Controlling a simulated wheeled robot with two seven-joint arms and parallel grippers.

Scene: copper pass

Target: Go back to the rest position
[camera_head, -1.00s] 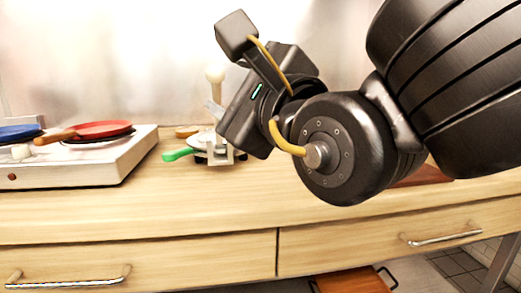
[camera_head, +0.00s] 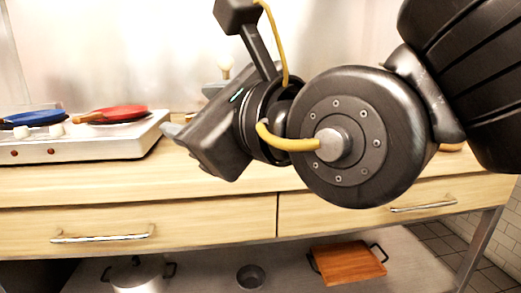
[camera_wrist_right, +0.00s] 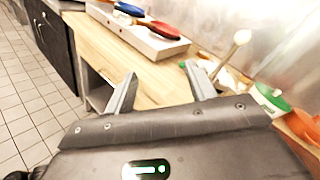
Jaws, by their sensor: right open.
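My right gripper (camera_head: 172,130) is at the middle of the head view, over the front of the wooden counter (camera_head: 60,190), pointing left. In the right wrist view the gripper (camera_wrist_right: 162,78) has its two fingers spread, with nothing between them but the counter top beyond. My right forearm and wrist fill the upper right of the head view and hide much of the counter behind. My left gripper is in neither view.
A white cooktop (camera_head: 95,145) with a blue pan (camera_head: 38,117) and a red pan (camera_head: 120,113) stands at the left. Below are two drawers, a lidded pot (camera_head: 137,272) and a wooden tray (camera_head: 348,262). A green-rimmed bowl (camera_wrist_right: 270,97) is right of the gripper in the wrist view.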

